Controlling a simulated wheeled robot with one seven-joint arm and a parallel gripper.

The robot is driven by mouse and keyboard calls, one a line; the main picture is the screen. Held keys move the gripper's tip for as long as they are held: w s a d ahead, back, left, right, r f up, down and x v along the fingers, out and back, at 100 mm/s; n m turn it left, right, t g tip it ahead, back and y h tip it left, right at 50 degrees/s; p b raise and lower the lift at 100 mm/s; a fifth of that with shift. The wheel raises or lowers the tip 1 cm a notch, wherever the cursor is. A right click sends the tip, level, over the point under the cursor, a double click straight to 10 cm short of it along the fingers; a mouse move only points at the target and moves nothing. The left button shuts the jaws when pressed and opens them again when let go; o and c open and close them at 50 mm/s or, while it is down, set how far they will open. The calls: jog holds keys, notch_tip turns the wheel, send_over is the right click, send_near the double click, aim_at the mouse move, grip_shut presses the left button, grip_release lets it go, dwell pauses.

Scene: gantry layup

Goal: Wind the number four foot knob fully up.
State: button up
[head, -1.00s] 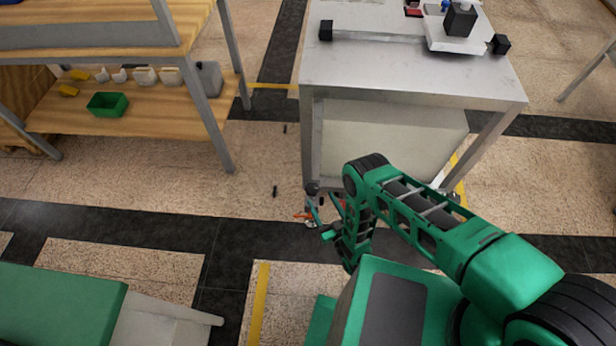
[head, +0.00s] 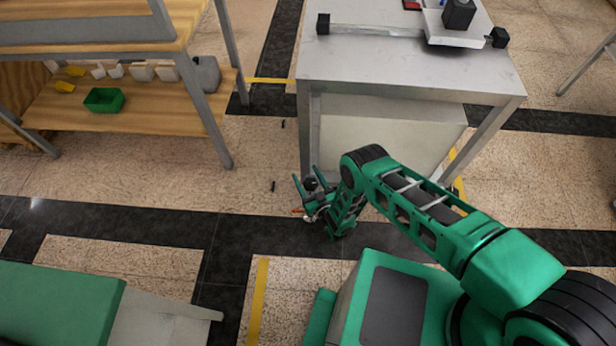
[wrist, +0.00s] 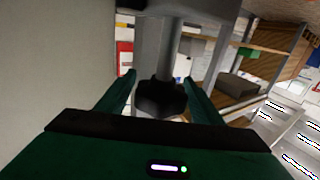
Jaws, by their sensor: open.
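A dark foot knob (wrist: 160,98) sits at the end of a grey stem (wrist: 172,50) under a table leg in the wrist view. I cannot read a number on it. My gripper (wrist: 159,77) is open, with one green finger on each side of the knob and visible gaps between. In the head view, my gripper (head: 309,174) is low at the near left leg of the metal table (head: 400,75). The dark knob (head: 310,184) shows there between the fingers, small and partly hidden.
A wooden shelf bench (head: 130,115) with a green bin (head: 105,100) stands at the left. A green-topped bench (head: 60,305) is at the lower left. Floor between the benches is mostly clear.

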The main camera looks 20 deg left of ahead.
aim_at(316, 188)
jog(key=c, duration=1.1)
jog(key=shift+o, duration=0.3)
jog(key=shift+s+a+f+n+g+y, duration=0.1)
jog(key=shift+s+n+g+y, duration=0.1)
jog(key=shift+n+g+y, duration=0.5)
jog(key=shift+s+a+f+n+g+y, duration=0.1)
jog(key=shift+s+n+g+y, duration=0.1)
jog(key=shift+n+g+y, duration=0.45)
jog(key=shift+s+r+n+g+y, duration=0.15)
jog(key=shift+n+g+y, duration=0.55)
jog(key=shift+g, duration=0.75)
jog(key=shift+a+n, duration=0.1)
jog(key=shift+n, duration=0.15)
jog(key=o, duration=1)
jog(key=shift+o, duration=0.2)
jog(key=v, duration=1)
jog(key=shift+d, duration=0.4)
